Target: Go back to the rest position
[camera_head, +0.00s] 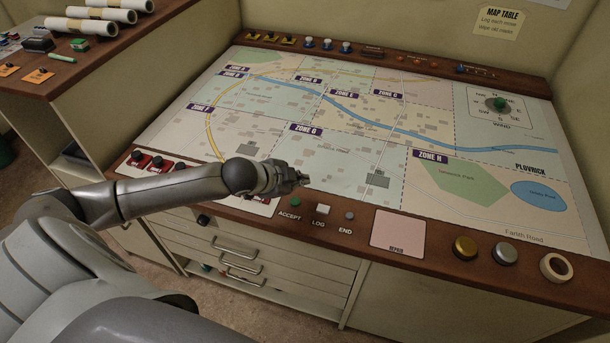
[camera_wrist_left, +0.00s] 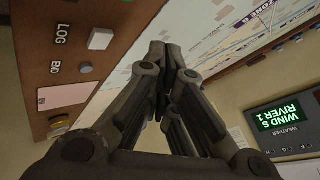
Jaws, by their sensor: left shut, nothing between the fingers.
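My left gripper (camera_head: 302,179) is over the near edge of the map table (camera_head: 470,237), just above the green ACCEPT button (camera_head: 295,202) in the head view. In the left wrist view its fingers (camera_wrist_left: 165,65) are together and hold nothing. The white LOG button (camera_head: 323,209) and the grey END button (camera_head: 349,215) are to the right of the gripper. LOG also shows in the left wrist view (camera_wrist_left: 101,38). I cannot tell whether the fingertips touch anything. My right gripper is in neither view.
Red switches (camera_head: 139,158) sit on the near rim at left. A pink pad (camera_head: 398,233), gold knob (camera_head: 465,247), silver knob (camera_head: 504,253) and tape roll (camera_head: 557,267) are at right. A wind dial (camera_head: 501,104) lies on the map. A weather display (camera_wrist_left: 285,119) shows in the wrist view.

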